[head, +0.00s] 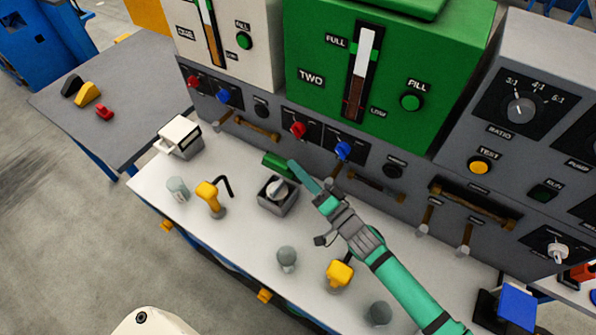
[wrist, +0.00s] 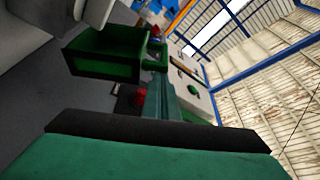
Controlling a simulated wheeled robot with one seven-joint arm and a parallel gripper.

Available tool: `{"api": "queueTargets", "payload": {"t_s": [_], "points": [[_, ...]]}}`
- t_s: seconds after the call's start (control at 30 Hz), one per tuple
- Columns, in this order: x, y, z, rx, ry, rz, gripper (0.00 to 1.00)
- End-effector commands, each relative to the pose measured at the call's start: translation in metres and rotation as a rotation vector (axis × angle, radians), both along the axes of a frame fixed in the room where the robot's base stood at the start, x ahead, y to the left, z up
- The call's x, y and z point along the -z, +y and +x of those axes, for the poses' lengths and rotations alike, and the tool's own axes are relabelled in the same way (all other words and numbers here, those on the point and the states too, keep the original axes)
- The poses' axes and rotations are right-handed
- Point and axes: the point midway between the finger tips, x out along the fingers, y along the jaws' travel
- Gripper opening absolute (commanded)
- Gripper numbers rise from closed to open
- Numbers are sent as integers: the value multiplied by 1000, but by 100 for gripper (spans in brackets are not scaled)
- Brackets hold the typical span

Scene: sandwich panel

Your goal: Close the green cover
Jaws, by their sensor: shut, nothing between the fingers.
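The small green cover (head: 278,165) stands raised at the back edge of a grey box (head: 277,197) on the white bench top. The box's top is uncovered and shows a pale knob (head: 278,190). My gripper (head: 300,172) is shut and empty, its teal fingertips close to the right end of the cover. I cannot tell whether they touch it.
The panel behind has a large green tank (head: 390,70), red (head: 298,129) and blue (head: 343,150) knobs, and brown handles. Yellow (head: 208,194) and grey (head: 286,258) knobs stand on the bench (head: 245,235). A white box (head: 180,137) stands at left.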

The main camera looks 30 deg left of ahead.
Motion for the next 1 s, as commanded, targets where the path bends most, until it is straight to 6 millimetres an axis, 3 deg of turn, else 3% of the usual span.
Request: {"api": "queueTargets", "payload": {"t_s": [0.27,0.63,1.0], "points": [[-33,-1,0,0,-3,1,0],[-93,-25,-47,1,-3,0,0],[-120,-54,-106,2,0,0,0]]}}
